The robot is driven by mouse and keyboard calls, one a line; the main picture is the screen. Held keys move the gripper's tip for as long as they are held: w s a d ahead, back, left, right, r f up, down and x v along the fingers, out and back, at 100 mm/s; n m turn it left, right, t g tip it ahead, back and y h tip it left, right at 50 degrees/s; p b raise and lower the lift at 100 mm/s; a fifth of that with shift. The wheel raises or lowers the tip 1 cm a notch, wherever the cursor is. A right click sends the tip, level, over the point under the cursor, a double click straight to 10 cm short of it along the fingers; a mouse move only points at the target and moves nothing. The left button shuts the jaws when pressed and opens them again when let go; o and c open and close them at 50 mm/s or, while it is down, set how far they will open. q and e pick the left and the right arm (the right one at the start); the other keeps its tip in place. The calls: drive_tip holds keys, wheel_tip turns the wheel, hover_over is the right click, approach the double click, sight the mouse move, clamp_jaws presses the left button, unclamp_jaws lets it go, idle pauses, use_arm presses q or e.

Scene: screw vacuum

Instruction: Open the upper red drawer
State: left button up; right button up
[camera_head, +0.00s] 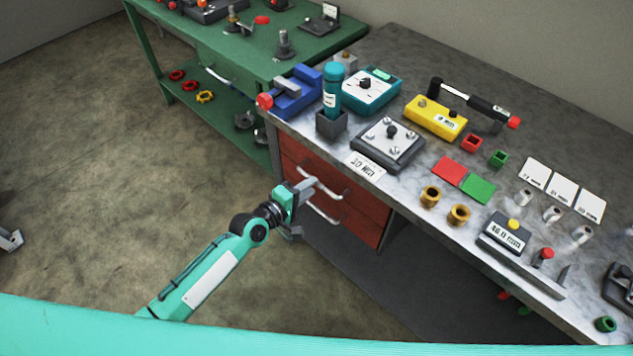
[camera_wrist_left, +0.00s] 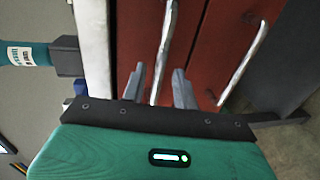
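The upper red drawer (camera_head: 358,197) sits under the marble-topped bench and looks shut, flush with the front. Its silver bar handle (camera_head: 325,188) runs along its face. The lower red drawer (camera_head: 362,226) with its own handle (camera_head: 322,213) is below. My left gripper (camera_head: 305,190) is in front of the upper handle. In the left wrist view its two grey fingers (camera_wrist_left: 160,88) are spread apart, with the upper handle (camera_wrist_left: 164,50) appearing between them. I cannot tell whether they touch it. The upper drawer (camera_wrist_left: 135,35) and lower handle (camera_wrist_left: 245,62) show there too. My right gripper is not in view.
The bench top (camera_head: 400,195) overhangs the drawers and carries a grey plate with knobs (camera_head: 388,145), a teal bottle (camera_head: 333,90) in a holder and a blue vise (camera_head: 297,95). A green table (camera_head: 235,50) stands behind left. The floor (camera_head: 130,180) before the drawers is clear.

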use_arm(q)
drive_tip(key=shift+x, duration=1.85)
clamp_jaws()
